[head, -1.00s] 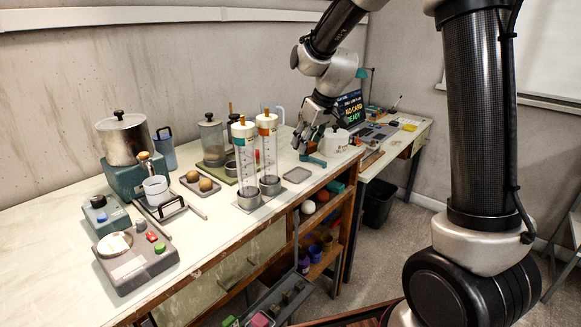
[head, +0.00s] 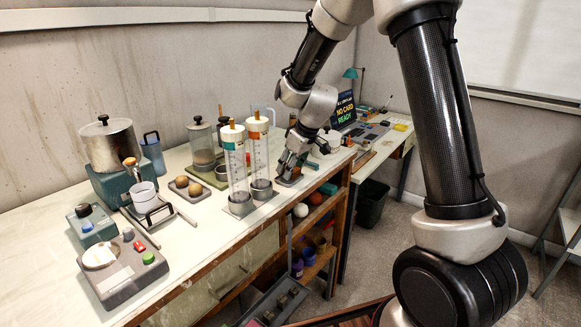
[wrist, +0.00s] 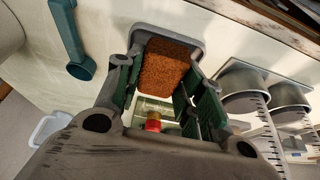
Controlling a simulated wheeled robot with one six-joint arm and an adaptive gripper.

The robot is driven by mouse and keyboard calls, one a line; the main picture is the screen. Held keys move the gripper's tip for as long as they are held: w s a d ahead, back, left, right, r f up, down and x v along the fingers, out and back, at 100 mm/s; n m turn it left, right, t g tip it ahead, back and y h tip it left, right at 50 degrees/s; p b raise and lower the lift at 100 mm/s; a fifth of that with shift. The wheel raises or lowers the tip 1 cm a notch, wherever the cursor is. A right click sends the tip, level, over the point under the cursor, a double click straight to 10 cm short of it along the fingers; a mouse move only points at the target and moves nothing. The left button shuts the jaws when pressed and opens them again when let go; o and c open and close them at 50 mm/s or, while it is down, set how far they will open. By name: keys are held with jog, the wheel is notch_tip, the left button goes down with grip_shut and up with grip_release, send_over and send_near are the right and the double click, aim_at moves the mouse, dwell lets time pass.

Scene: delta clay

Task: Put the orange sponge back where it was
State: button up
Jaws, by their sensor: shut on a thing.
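The orange-brown sponge (wrist: 170,66) sits between the two finger pads of my gripper (wrist: 165,85) in the wrist view. My gripper is shut on it. The grey tray (wrist: 168,32) shows just behind and around the sponge. I cannot tell whether the sponge touches the tray's floor or hangs just above it. In the head view my gripper (head: 287,170) points down at the tray's place near the front edge of the bench, right of the two tall cylinders. There the fingers mostly hide the sponge and the tray.
Two clear graduated cylinders (head: 236,165) stand close to the left of my gripper. A teal handle-like piece (wrist: 69,42) lies beside the tray in the wrist view. A white lidded pot (head: 329,141) stands behind to the right. The bench's front edge is close.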

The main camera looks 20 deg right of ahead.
jog(key=shift+f, duration=0.15)
jog(key=o, duration=1.2)
jog(key=shift+c, duration=0.2)
jog(key=v, duration=1.2)
jog(key=s+d+r+m+h, duration=0.1)
jog(key=s+d, duration=0.3)
jog(key=s, duration=0.6)
jog(key=s+d+r+m+h, duration=0.1)
jog(key=s+d+r+m, duration=0.2)
jog(key=s, duration=0.7)
jog(key=s+d+r+m, duration=0.2)
jog(key=s+d, duration=0.3)
jog(key=s, duration=0.4)
jog(key=shift+s+r+m+h, duration=0.15)
jog(key=shift+s+m+h, duration=0.25)
jog(key=shift+m, duration=0.2)
